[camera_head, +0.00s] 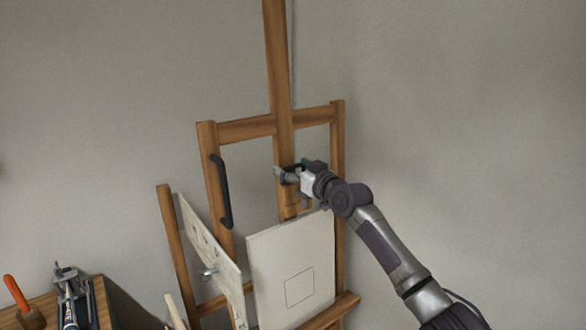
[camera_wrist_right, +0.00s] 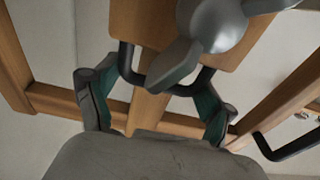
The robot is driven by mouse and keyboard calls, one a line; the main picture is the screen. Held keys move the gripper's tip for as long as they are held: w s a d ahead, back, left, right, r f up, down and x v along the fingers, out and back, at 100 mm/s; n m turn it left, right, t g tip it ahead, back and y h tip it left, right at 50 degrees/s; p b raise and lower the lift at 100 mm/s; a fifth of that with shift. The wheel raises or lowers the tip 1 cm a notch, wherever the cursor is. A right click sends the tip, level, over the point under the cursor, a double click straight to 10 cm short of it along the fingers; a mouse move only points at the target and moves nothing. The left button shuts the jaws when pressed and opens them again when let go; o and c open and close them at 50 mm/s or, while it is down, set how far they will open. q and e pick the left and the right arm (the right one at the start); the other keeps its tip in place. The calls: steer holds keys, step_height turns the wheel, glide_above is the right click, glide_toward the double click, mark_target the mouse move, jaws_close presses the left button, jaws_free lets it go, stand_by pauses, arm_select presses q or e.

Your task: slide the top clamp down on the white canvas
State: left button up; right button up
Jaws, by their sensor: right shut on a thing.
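The white canvas (camera_head: 262,255), with a thin square outline drawn on it, leans upright on the wooden easel (camera_head: 281,80). My right gripper (camera_head: 284,175) is at the easel's middle post, above the canvas's top edge. In the right wrist view, the top clamp (camera_wrist_right: 150,25) is a wooden block with a grey wing knob (camera_wrist_right: 215,25) and a black U-shaped handle (camera_wrist_right: 127,62). My right gripper (camera_wrist_right: 158,95) is shut on this handle, a finger at each side. In the head view my gripper hides most of the clamp. My left gripper is not in view.
A black handle (camera_head: 223,195) is on the easel's left upright. A second panel (camera_head: 210,245) with a wing nut leans on a frame left of the canvas. A table (camera_head: 45,305) with an orange-handled tool (camera_head: 15,293) stands at lower left. The right wall side is clear.

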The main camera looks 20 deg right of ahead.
mark_target(298, 186)
steer(key=f+b, duration=0.3)
steer(key=f, duration=0.2)
steer(key=shift+s+d+b, duration=0.15)
steer(key=shift+s+b, duration=0.05)
steer(key=shift+b, duration=0.2)
steer(key=shift+r, duration=0.2)
steer(key=o, duration=1.4)
steer(key=v, duration=1.2)
